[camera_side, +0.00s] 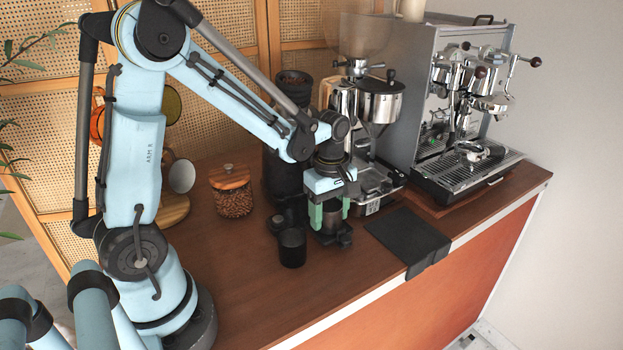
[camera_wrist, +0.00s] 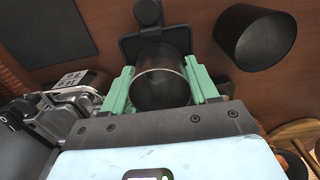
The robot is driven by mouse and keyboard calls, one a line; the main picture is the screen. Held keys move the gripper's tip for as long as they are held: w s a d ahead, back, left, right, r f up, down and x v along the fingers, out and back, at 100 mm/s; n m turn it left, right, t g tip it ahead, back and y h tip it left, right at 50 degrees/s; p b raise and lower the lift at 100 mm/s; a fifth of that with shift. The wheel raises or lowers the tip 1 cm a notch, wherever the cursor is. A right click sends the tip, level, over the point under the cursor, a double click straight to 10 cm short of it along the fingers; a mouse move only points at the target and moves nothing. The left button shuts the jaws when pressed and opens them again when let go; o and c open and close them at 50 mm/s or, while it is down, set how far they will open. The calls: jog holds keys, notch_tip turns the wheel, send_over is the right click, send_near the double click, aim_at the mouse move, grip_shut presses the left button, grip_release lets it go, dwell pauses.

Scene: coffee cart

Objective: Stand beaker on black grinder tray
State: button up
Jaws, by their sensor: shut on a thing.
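My gripper (camera_side: 331,211) has green fingers and is shut on a dark cylindrical vessel with a metallic rim, which I take to be the beaker (camera_wrist: 162,88). It looks upright, over or on a small black stand (camera_side: 343,239); I cannot tell whether it touches. The black grinder (camera_side: 283,178) stands behind and left of my gripper. A dark round part at its foot, apparently its tray (camera_side: 277,222), is partly hidden by a black cup (camera_side: 292,250) in front of it. The cup also shows at the upper right of the wrist view (camera_wrist: 257,40).
A chrome grinder (camera_side: 378,105) and espresso machine (camera_side: 465,100) stand at the back right. A black mat (camera_side: 408,238) hangs over the counter's front edge. A jar of beans (camera_side: 232,195) is at left. Bare wood lies in front of the cup.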

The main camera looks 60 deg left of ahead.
jog(key=shift+f, duration=0.2)
jog(key=o, duration=1.1)
jog(key=shift+r, duration=0.15)
notch_tip(320, 180, up, 12)
jog(key=shift+s+d+f+m+t, duration=0.25)
jog(key=shift+s+d+m+t, duration=0.85)
jog(key=shift+m, duration=1.9)
jog(key=shift+s+d+f+m+t, duration=0.3)
jog(key=shift+s+d+m+t, duration=0.85)
jog(key=shift+m, duration=1.85)
jog(key=shift+s+d+f+m+t, duration=0.25)
jog(key=shift+s+d+m+t, duration=0.7)
jog(key=shift+m, duration=2.05)
jog(key=shift+a+t, duration=0.25)
jog(key=shift+t, duration=0.15)
